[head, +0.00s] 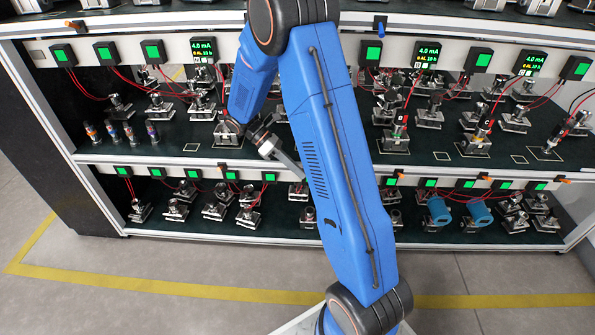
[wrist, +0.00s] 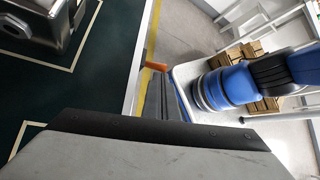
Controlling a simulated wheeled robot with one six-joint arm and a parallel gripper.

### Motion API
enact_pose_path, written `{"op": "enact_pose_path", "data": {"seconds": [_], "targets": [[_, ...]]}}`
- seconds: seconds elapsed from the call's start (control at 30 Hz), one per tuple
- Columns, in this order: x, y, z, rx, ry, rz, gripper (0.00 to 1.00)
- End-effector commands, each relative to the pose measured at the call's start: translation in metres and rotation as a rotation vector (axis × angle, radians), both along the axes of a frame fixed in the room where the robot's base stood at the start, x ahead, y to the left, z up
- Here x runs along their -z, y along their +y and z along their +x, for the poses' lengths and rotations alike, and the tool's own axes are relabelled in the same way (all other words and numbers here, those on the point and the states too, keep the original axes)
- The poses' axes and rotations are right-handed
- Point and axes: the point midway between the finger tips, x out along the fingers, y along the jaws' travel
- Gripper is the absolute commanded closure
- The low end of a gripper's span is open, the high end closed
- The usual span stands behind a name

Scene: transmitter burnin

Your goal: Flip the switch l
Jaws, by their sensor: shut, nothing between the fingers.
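Small orange switches sit along the shelf-edge rails in the head view, such as one on the middle rail (head: 222,165) and another at the right end (head: 565,180). No letter is readable on them, so I cannot tell which is switch l. My gripper (head: 283,156) is shut and empty, in front of the rack near the middle rail, right of the first switch and apart from it. My blue arm hides part of the rail beside it. In the wrist view, an orange piece (wrist: 157,67) shows at the shelf's edge, beyond the large grey shape in the foreground.
The rack's upper shelf (head: 360,148) holds several metal transmitters on dark green matting, with green-lit boxes and red wires above. The lower shelf holds more, including blue rounded units (head: 479,213). Cardboard boxes (wrist: 262,105) stand behind my arm. Floor in front is clear.

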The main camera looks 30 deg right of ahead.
Motion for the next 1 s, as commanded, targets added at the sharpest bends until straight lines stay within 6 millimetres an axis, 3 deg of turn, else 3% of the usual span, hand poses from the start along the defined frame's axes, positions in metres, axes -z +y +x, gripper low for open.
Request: {"op": "enact_pose_path", "data": {"seconds": [0.5,0.83,1.0], "targets": [[-0.016,0.0,0.0,0.0,0.0,-0.001,1.0],[-0.014,0.001,0.0,0.001,0.001,0.0,1.0],[-0.005,0.012,0.002,0.0,0.002,0.0,1.0]]}}
